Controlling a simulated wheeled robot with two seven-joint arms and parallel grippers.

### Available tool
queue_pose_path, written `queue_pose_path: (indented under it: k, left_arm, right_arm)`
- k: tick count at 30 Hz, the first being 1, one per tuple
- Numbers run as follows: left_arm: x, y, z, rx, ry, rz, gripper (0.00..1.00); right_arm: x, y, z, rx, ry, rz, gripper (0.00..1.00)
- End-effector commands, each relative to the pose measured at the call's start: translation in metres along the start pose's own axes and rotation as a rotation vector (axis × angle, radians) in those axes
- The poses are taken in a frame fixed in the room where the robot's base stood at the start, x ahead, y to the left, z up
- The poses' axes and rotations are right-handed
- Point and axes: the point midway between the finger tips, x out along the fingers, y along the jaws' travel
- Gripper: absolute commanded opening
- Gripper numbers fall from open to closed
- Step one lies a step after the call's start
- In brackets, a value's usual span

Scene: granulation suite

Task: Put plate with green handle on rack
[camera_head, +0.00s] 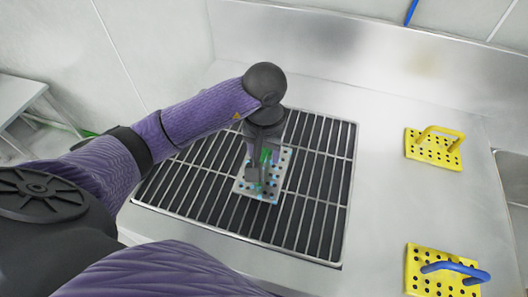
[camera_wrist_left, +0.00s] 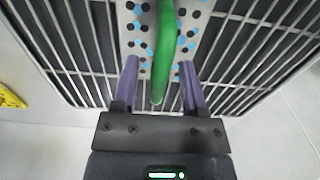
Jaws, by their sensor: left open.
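The plate with the green handle (camera_head: 279,180) is a pale perforated plate with blue marks, lying on the metal rack (camera_head: 326,190) near its middle. My left gripper (camera_head: 259,180) is directly above it and partly hides the plate and its green handle. In the left wrist view the green handle (camera_wrist_left: 167,55) runs between my two spread purple fingers (camera_wrist_left: 160,85), with a gap on each side. The plate (camera_wrist_left: 138,40) lies beneath on the rack bars (camera_wrist_left: 85,55). My right gripper is not in view.
A yellow perforated plate with a yellow handle (camera_head: 433,148) lies on the steel counter to the right. Another yellow plate with a blue handle (camera_head: 424,276) lies nearer the front. The counter between them and the rack is clear. A sink basin (camera_head: 514,180) is at the far right.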

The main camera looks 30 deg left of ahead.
Motion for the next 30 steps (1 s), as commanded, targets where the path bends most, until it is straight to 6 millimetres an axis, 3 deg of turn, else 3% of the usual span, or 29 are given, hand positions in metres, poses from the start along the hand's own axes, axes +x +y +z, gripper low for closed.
queue_pose_path:
  k: [6, 12, 30]
  left_arm:
    - [-0.062, 0.000, -0.001, 0.001, 0.008, 0.000, 0.55]
    - [-0.100, 0.000, -0.001, 0.001, 0.005, 0.000, 0.55]
    - [-0.104, 0.001, 0.000, 0.000, -0.001, 0.006, 0.55]
  right_arm:
    - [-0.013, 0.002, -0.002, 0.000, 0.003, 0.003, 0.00]
    - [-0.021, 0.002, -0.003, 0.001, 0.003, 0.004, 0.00]
    - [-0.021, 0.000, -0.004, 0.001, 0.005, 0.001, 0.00]
